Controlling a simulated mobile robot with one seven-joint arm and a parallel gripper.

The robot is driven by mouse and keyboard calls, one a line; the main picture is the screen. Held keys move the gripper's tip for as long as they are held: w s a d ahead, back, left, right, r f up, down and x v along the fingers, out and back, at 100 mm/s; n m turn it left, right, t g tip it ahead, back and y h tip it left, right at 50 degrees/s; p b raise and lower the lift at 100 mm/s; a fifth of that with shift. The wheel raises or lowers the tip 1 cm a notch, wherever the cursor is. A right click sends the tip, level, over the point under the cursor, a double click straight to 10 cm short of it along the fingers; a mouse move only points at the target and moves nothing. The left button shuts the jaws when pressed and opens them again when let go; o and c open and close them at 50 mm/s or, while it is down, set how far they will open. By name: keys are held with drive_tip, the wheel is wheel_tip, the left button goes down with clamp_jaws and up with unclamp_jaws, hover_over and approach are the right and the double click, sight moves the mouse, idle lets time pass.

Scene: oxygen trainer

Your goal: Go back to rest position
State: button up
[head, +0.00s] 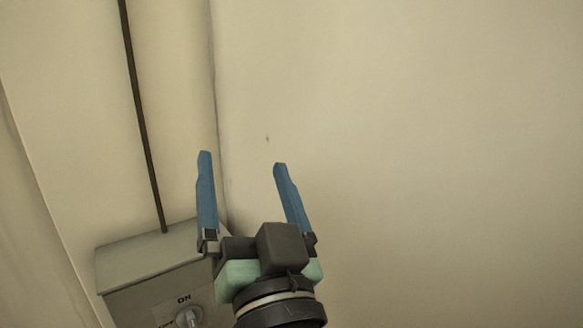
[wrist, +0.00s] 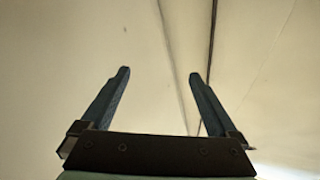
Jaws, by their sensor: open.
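My gripper (head: 242,160) has two blue fingers that stand apart with nothing between them. In the head view it points up, in front of the beige wall and just right of a grey box. The wrist view also shows my gripper (wrist: 159,74) open and empty, with the wall beyond it.
The grey switch box (head: 150,258) has a knob (head: 188,317) marked ON and sits at the lower left, partly cut off by the frame. A dark conduit (head: 143,115) rises from its top. The beige wall (head: 430,150) on the right is bare, and the room before it looks free.

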drive_tip(key=s+d+r+t+h, duration=0.25)
drive_tip(key=s+r, duration=0.25)
drive_tip(key=r, duration=0.5)
drive_tip(key=s+d+r+t+h, duration=0.2)
drive_tip(key=s+r+t+h, duration=0.25)
drive_tip(key=r, duration=0.45)
wheel_tip(320, 180, up, 18)
drive_tip(key=g+p, duration=0.1)
drive_tip(key=p, duration=1.8)
drive_tip(key=shift+w+n+y, duration=0.3)
drive_tip(key=shift+n+y, duration=0.1)
drive_tip(key=shift+f, duration=0.15)
drive_tip(key=shift+c, duration=0.2)
